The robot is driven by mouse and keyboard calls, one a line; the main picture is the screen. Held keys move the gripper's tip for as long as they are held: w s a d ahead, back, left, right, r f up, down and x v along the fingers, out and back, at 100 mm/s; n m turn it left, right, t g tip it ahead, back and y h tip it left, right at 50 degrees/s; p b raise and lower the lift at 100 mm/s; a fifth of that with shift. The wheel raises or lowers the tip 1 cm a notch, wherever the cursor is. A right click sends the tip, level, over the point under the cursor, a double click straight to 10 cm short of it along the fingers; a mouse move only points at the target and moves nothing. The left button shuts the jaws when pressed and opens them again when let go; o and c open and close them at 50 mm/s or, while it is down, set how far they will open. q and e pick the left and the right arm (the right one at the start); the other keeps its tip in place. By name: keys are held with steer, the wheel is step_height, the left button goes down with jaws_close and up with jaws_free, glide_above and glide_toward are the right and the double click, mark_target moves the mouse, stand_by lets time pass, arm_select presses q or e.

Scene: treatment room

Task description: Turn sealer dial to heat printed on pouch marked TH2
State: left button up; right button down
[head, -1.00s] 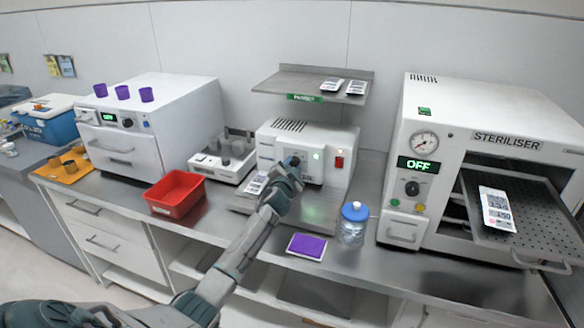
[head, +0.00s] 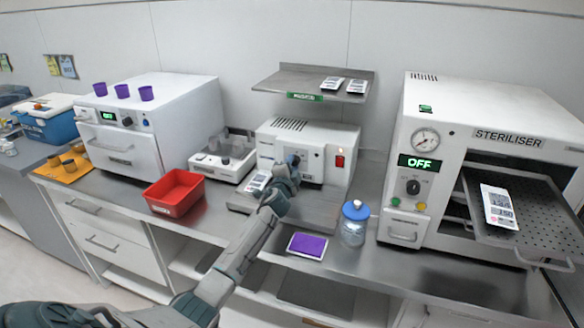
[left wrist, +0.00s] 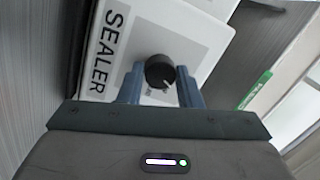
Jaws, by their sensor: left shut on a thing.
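The sealer (head: 272,147) is a white box under a steel shelf. Its dial (left wrist: 160,70) is a dark round knob with a white pointer line; the left wrist view also shows SEALER lettering beside it. My left gripper (head: 292,164) is at the sealer's front, its blue fingers shut on either side of the dial. The heat marks around the dial are not readable. One pouch (head: 258,182) lies by the sealer's front, two (head: 332,83) (head: 356,87) on the shelf, and another (head: 500,207) on the steriliser's tray. I cannot make out a TH2 mark. My right gripper is not in view.
The steriliser (head: 460,90), reading OFF, stands at the right with its perforated tray (head: 545,215) pulled out. A blue-lidded jar (head: 353,225), a purple pad (head: 307,245) and a red bin (head: 174,192) stand near the counter's front. A red switch (head: 340,162) is right of the dial.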

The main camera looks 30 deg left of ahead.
arm_select(q)
steer(key=shift+m, duration=1.7)
steer(key=o, duration=1)
steer(key=shift+c, duration=0.2)
steer(key=b+v, duration=0.1)
steer(key=v, duration=0.9)
steer(key=shift+s+f, duration=0.2)
steer(key=shift+s, duration=0.2)
